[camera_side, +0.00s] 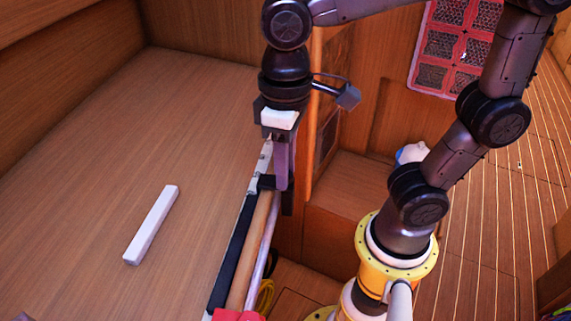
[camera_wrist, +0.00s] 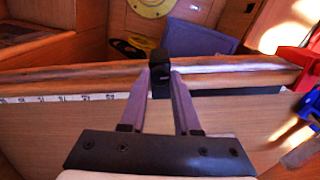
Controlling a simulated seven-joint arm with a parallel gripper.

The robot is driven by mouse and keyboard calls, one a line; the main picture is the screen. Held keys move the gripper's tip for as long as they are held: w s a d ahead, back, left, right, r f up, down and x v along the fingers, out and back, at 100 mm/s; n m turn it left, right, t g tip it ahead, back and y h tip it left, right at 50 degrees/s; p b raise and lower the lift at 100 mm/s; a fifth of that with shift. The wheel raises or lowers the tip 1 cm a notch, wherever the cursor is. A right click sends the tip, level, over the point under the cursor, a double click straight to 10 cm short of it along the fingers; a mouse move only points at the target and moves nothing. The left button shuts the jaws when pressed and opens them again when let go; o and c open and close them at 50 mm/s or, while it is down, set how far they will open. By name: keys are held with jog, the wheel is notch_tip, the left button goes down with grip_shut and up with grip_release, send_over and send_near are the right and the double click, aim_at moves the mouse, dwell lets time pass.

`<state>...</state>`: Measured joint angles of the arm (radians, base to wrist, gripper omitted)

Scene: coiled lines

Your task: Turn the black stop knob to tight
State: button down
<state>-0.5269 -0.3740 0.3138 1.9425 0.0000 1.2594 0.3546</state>
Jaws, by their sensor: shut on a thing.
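The black stop knob (camera_wrist: 159,57) sits between the tips of my gripper (camera_wrist: 161,74) in the wrist view, above a dark stop block (camera_wrist: 160,82) on the rail. My two purple fingers close on it from both sides. In the side view my gripper (camera_side: 281,187) points down at the rail, and a black part of the stop (camera_side: 266,183) shows beside the fingertips. The knob is mostly hidden there by the fingers. I cannot tell from these frames how tight the knob is.
The rail has a wooden bar (camera_side: 252,255) and a pale rod (camera_side: 262,245). A scale strip (camera_wrist: 60,98) lies along it. A red part (camera_side: 237,315) is at its near end.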

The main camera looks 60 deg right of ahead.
jog(key=shift+m, duration=0.6)
jog(key=c, duration=0.6)
grip_release()
jog(key=shift+r, duration=0.1)
notch_tip(320, 180, up, 14)
jog(key=shift+f, duration=0.15)
